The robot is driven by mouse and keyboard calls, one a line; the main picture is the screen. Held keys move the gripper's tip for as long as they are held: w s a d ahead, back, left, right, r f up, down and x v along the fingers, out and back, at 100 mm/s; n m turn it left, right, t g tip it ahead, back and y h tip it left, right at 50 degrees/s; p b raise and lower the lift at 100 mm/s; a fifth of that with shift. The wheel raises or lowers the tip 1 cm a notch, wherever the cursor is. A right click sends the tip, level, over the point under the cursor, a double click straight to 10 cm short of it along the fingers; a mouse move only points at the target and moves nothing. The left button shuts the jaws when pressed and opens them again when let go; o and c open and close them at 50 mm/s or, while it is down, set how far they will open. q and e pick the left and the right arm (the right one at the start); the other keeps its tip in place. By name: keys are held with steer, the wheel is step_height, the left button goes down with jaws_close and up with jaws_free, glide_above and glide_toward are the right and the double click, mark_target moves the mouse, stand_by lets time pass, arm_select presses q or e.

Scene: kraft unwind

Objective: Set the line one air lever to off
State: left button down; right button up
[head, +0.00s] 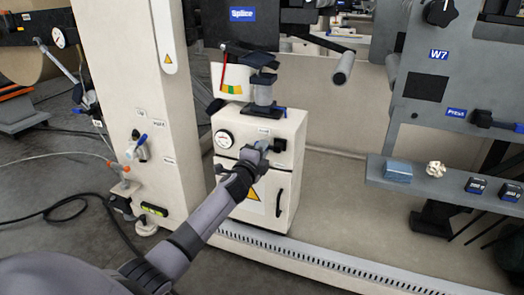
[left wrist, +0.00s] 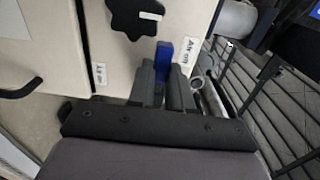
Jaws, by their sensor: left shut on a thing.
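The blue lever (left wrist: 164,58) stands between the two grey fingers of my left gripper (left wrist: 163,88) in the left wrist view, and the fingers are shut on it. A label reading "Air on" (left wrist: 193,50) is beside the lever on the right. A second small label (left wrist: 99,75) lies to the left, too blurred to read fully. In the head view my left gripper (head: 262,147) reaches the front of the white cabinet (head: 290,178) and hides most of the lever there. My right gripper is not in view.
A black star knob (left wrist: 135,16) sits close to the lever. A pressure gauge (head: 224,139) is on the cabinet front, left of my gripper. The white column (head: 140,60) stands to the left. A grey shelf (head: 445,186) with small boxes is at right.

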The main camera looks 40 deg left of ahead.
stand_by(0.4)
arm_select(q)
steer(key=c, duration=1)
jaws_free()
steer(key=shift+c, duration=0.2)
steer(key=p+v, duration=0.2)
steer(key=v, duration=0.5)
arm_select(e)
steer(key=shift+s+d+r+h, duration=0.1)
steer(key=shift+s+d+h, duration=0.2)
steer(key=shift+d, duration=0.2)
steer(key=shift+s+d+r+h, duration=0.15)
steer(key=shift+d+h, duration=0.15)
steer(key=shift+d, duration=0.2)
arm_select(q)
steer(key=shift+s, duration=0.1)
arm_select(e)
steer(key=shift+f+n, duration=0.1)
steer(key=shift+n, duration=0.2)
